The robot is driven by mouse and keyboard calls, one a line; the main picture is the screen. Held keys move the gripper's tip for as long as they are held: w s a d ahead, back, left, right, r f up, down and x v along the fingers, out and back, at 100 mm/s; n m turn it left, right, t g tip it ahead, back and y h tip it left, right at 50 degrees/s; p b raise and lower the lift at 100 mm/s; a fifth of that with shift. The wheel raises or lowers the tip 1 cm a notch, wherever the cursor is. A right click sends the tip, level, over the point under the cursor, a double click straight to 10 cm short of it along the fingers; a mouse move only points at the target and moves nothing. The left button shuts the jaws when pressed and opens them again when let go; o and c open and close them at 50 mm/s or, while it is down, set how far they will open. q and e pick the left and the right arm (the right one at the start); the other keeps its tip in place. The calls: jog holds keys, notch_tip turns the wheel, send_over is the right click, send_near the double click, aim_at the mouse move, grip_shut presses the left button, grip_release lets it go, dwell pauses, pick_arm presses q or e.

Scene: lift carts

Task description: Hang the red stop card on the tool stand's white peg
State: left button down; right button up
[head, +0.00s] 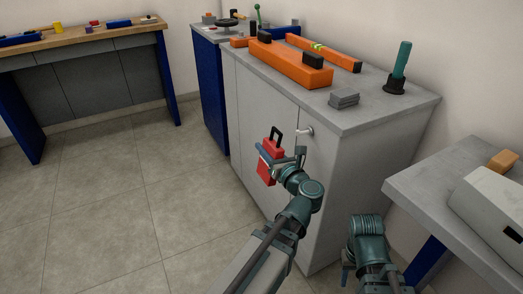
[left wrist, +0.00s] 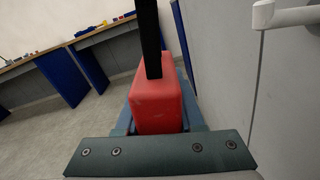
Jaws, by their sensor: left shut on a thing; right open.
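The red stop card (head: 266,172), a red block-like body with a black loop on top, is held in my left gripper (head: 268,158). The gripper is shut on it, and the loop points up. The card also shows in the left wrist view (left wrist: 158,100), the black loop rising from it. The white peg (head: 305,130) sticks out from the front of the grey tool stand (head: 350,165). The loop is just left of the peg in the head view and apart from it in the left wrist view (left wrist: 264,15). My right gripper (head: 348,277) is low, partly seen, open and empty.
A grey table (head: 440,190) is at right. A workbench (head: 85,45) stands at back left. The floor between is clear.

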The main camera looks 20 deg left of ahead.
pick_arm(q)
jog(key=shift+w+d, duration=0.15)
jog(key=shift+w, duration=0.05)
jog(key=shift+w+d, duration=0.7)
jog(key=shift+w, duration=0.15)
jog(key=shift+w+d, duration=0.3)
jog(key=shift+w, duration=0.05)
dwell(1.0)
jog(key=shift+w+d, duration=0.85)
jog(key=shift+w, duration=0.25)
jog(key=shift+w+d, duration=0.8)
jog(key=shift+w, duration=0.25)
jog(key=shift+f, duration=0.25)
jog(key=shift+f+b, duration=0.45)
jog(key=shift+b, duration=0.25)
jog(key=shift+f, duration=0.2)
